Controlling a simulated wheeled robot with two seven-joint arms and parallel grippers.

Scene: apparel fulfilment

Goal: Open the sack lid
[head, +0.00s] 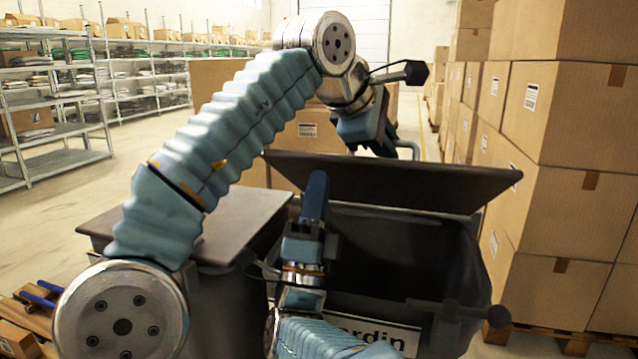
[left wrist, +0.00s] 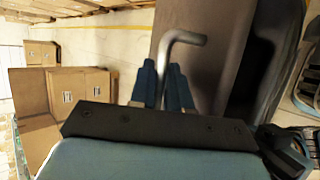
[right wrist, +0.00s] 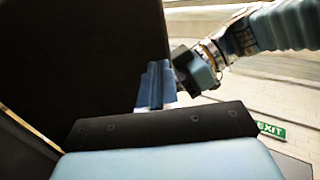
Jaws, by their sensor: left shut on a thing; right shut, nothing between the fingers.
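The sack (head: 460,260) is a dark, open-topped container with a white label (head: 390,335) on its front. Its brown lid (head: 400,183) is raised and tilted above the dark opening; it also shows in the left wrist view (left wrist: 215,70). A bent grey metal handle (left wrist: 185,38) stands on the lid. My left gripper (head: 388,150) reaches over the lid's far side, its fingers (left wrist: 162,75) shut on the handle. My right gripper (head: 317,180) points up in front of the lid's near face, shut and empty. In the right wrist view its fingers (right wrist: 155,75) are beside the dark lid (right wrist: 80,60).
A second brown lid (head: 240,215) lies flat on the container at left. Stacked cartons (head: 560,120) stand close on the right, and more cartons (head: 310,130) stand behind. Shelves (head: 50,100) line the left. A dark knob (head: 498,316) sticks out at the sack's front right.

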